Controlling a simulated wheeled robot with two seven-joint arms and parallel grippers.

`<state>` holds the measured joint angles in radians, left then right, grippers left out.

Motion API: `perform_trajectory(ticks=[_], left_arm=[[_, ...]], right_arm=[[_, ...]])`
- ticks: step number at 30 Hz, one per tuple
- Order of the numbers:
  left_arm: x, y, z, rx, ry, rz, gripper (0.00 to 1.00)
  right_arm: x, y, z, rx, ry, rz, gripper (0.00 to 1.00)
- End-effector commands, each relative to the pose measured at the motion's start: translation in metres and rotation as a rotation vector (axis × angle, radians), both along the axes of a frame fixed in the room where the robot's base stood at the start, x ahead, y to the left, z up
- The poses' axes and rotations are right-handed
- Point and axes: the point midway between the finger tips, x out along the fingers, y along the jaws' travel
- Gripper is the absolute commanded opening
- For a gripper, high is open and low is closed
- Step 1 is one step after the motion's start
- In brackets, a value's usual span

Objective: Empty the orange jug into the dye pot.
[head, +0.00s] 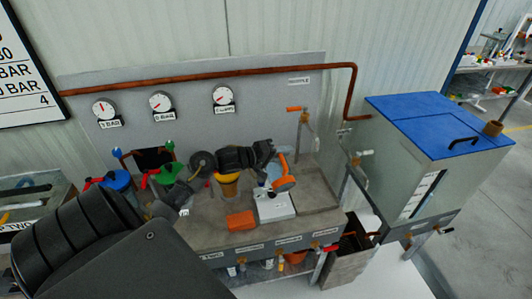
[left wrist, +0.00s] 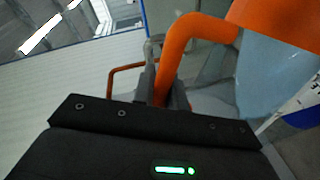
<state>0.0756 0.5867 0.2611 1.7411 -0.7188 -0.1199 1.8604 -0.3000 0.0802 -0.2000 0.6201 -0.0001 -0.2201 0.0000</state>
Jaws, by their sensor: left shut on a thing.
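The orange jug (head: 285,184) has an orange handle and orange trim on a pale blue, see-through body. It hangs tilted above the bench, over a white box-like unit (head: 275,207). My left gripper (head: 270,153) is shut on its handle. In the left wrist view the fingers (left wrist: 160,85) close around the orange handle, and the jug's translucent body (left wrist: 275,70) is at the right. What is inside the jug cannot be made out. I cannot tell for certain which vessel is the dye pot; a yellow-orange pot (head: 227,186) stands left of the jug. My right gripper is not in view.
An orange block (head: 240,221) lies at the bench's front. Blue (head: 117,181) and green (head: 166,173) vessels stand at the left. A copper pipe (head: 210,75) and gauges line the back panel. A blue-lidded tank (head: 430,125) stands at the right.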

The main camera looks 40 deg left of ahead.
Motion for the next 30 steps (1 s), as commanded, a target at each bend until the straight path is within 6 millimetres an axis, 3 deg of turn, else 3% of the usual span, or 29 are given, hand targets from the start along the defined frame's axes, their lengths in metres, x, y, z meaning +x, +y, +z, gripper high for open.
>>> perform_trajectory(ticks=[30], left_arm=[[0.0041,0.0085,0.0063,-0.053,0.025,0.001,0.00]], right_arm=[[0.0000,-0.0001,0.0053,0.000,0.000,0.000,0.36]])
